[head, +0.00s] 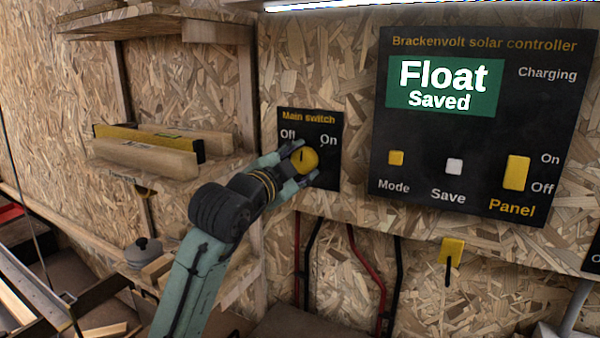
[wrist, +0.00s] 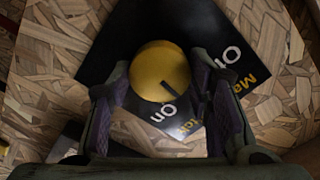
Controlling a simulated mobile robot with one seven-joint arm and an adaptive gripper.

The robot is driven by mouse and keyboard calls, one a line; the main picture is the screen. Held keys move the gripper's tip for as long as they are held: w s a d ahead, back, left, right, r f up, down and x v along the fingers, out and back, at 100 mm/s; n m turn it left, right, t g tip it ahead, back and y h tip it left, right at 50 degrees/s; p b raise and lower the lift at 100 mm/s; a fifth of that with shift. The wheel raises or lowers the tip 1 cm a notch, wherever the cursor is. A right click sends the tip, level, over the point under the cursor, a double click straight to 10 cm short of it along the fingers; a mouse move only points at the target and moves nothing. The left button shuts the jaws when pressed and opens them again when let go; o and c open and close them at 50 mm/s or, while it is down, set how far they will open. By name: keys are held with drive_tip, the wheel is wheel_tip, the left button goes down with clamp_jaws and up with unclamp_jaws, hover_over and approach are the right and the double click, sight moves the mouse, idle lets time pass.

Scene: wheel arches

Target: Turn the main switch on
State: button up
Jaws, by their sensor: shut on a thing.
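The main switch is a round yellow knob (head: 308,159) on a small black plate (head: 325,170) marked Off at left and On at right. My gripper (head: 299,165) has its two fingers around the knob, one on each side, and is shut on it. In the wrist view the knob (wrist: 153,68) sits between the fingers. Its black mark points roughly straight up the plate, between Off and On. The fingers and arm hide the plate's lower left part in the head view.
To the right is a black solar controller (head: 430,130) with a green screen reading Float, Saved, and Mode, Save and Panel controls. A wooden shelf (head: 165,165) with a yellow level stands at left. Red and black cables (head: 368,265) hang below the plate.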

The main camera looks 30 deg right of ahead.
drive_tip(key=m+b, duration=0.2)
drive_tip(key=m, duration=0.2)
drive_tip(key=shift+f, duration=0.1)
drive_tip(key=shift+m+b, duration=0.5)
drive_tip(key=shift+m, duration=1.6)
drive_tip(key=o, duration=1.1)
drive_tip(key=shift+o, duration=0.2)
drive_tip(key=shift+a, duration=0.1)
drive_tip(key=v, duration=1.2)
